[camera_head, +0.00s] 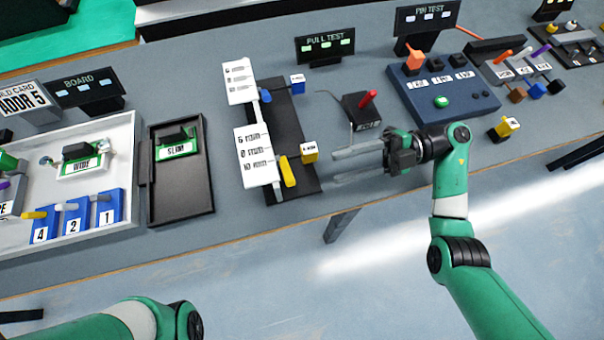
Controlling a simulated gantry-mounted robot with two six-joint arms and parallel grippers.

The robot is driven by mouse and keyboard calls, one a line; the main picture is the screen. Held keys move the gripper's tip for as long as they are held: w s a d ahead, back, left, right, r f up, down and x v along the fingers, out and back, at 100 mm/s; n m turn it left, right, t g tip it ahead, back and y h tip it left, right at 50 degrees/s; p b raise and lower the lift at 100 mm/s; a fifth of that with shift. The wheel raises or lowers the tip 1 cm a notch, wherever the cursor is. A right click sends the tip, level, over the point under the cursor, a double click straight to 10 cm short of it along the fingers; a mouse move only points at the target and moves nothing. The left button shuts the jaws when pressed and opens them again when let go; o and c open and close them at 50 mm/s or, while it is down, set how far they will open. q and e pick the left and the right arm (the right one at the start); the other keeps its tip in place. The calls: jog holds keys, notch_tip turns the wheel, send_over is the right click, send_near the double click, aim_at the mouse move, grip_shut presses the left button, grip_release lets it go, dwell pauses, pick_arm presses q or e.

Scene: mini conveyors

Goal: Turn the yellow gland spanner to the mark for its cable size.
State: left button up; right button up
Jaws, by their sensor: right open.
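The yellow gland spanner (287,172) stands out as a short yellow handle on the dark narrow plate (290,125) below the PULL TEST sign. A white card (257,157) with several printed lines lies just left of it; its small text is hard to read. A yellow tagged block (309,152) is close to its right. My right gripper (335,163) is open and empty, its fingers pointing left toward the spanner, with a gap between them. The mark for the cable size cannot be made out. My left gripper is out of view; only my left arm shows at the bottom left.
A blue lever and blue tagged block (298,84) sit at the plate's far end. A black box with a red lever (367,99) stands behind my right gripper. A blue PIN TEST panel (455,108) is to the right. A black SLIM tray (181,205) is to the left.

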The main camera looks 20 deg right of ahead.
aim_at(294, 179)
jog(key=a, duration=0.3)
jog(key=a+b, duration=0.1)
jog(key=a, duration=0.4)
jog(key=shift+w+a+f+b, duration=0.1)
jog(key=shift+w+a+b, duration=0.2)
jog(key=shift+a+b, duration=0.1)
jog(key=shift+a, duration=0.35)
grip_shut()
dwell(0.5)
